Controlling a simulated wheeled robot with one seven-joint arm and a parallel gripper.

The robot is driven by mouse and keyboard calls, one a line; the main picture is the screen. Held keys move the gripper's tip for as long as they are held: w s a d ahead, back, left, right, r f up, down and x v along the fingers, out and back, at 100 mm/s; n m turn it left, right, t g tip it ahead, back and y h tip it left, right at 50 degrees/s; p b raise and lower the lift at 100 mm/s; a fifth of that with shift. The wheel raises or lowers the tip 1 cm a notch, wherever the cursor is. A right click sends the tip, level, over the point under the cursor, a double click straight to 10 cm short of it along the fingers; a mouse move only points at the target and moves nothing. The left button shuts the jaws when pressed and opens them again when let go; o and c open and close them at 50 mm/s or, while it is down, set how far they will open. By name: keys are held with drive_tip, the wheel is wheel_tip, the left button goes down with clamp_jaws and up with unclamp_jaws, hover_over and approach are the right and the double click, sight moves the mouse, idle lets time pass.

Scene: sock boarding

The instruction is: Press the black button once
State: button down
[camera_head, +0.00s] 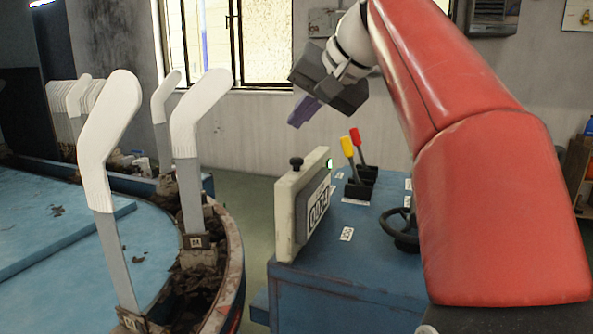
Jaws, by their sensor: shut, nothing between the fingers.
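The black button (296,162) is a small dark knob on top of the left part of a cream counter box (287,222). The box stands upright on the blue cabinet, with a number display (319,207) on its right-facing side and a small green light near its top. My gripper (299,117) is above and a little to the right of the button in the picture, apart from it. Its purple fingers are shut, empty, and point down and to the left.
A yellow lever (347,147) and a red lever (357,139) stand on the blue cabinet (350,275) right of the box. A black handwheel (399,231) is near my arm. White sock boards (193,110) stand on a curved rail at left.

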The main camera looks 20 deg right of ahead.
sight(301, 161)
drive_tip(key=shift+f+b, duration=1)
drive_tip(key=shift+f, duration=0.8)
idle(0.6)
drive_tip(key=shift+f, duration=0.4)
drive_tip(key=shift+f+b, duration=0.65)
drive_tip(key=shift+b, duration=0.05)
idle(0.6)
idle(0.3)
drive_tip(key=shift+r+p, duration=1.1)
drive_tip(key=shift+p, duration=0.05)
wheel_tip(301, 161, up, 5)
drive_tip(key=p, duration=0.5)
